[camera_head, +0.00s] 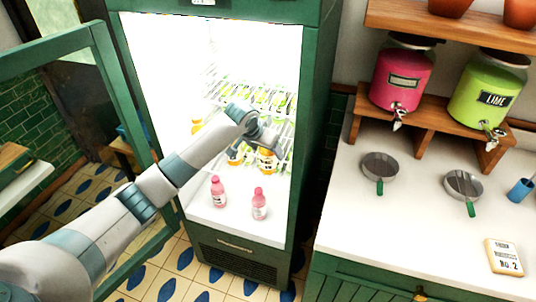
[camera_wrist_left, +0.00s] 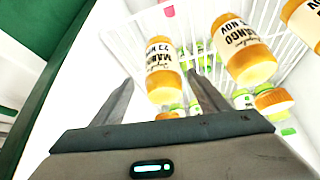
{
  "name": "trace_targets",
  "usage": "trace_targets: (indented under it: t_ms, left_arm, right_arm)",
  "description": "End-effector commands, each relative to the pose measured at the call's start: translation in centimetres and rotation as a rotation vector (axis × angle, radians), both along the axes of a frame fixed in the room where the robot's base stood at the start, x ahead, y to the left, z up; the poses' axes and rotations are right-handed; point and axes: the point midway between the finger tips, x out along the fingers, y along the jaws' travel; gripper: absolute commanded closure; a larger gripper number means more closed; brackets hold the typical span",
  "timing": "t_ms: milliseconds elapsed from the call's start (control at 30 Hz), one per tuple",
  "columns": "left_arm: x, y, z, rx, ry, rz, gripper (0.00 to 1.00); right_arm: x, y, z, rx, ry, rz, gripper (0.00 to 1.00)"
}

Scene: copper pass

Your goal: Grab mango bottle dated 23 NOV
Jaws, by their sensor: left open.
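My left gripper (camera_head: 262,140) reaches into the open, lit fridge; in the left wrist view my left gripper (camera_wrist_left: 161,90) is open, with its fingers apart. An orange mango bottle (camera_wrist_left: 164,72) with a cream label lies straight ahead, in line with the gap between the fingertips. Its label looks upside down; it seems to show a NOV date, but I cannot read the day surely. A second mango bottle (camera_wrist_left: 243,52) is to its right, and part of a third (camera_wrist_left: 303,22) is at the corner. In the head view an orange bottle (camera_head: 267,161) shows just below the gripper.
Two pink bottles (camera_head: 218,191) (camera_head: 259,204) stand on the fridge floor in front. Green-labelled bottles (camera_head: 262,97) fill a wire shelf farther back. The open fridge door (camera_head: 118,90) is at left and the fridge's side wall (camera_head: 318,110) at right, close around my arm.

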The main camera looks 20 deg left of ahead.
Motion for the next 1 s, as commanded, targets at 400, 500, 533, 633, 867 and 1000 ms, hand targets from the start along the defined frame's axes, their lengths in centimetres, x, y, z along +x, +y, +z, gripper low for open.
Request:
trace_targets:
  t_ms: [400,500,533,633,867,1000]
  left_arm:
    - [0.8,0.3,-2.1,0.001,0.004,0.001,0.32]
    - [1.3,0.2,-3.3,-0.001,0.002,0.002,0.32]
    - [1.5,0.1,-3.6,-0.001,0.001,0.002,0.32]
    - [1.9,0.0,-4.3,0.0,0.001,0.001,0.32]
    - [2.1,0.0,-4.8,0.001,-0.001,0.0,0.32]
    - [2.1,0.0,-4.8,0.001,-0.001,0.0,0.32]
  right_arm:
    - [0.0,0.1,1.9,0.001,0.0,-0.001,1.0]
    - [0.0,0.1,2.2,0.001,0.0,-0.001,1.0]
    - [0.0,0.1,2.3,0.001,0.0,-0.001,1.0]
    - [0.0,0.1,2.5,0.001,0.0,-0.001,1.0]
    - [0.0,0.1,2.5,0.001,-0.001,-0.001,1.0]
    - [0.0,0.1,2.5,0.001,-0.001,0.0,1.0]
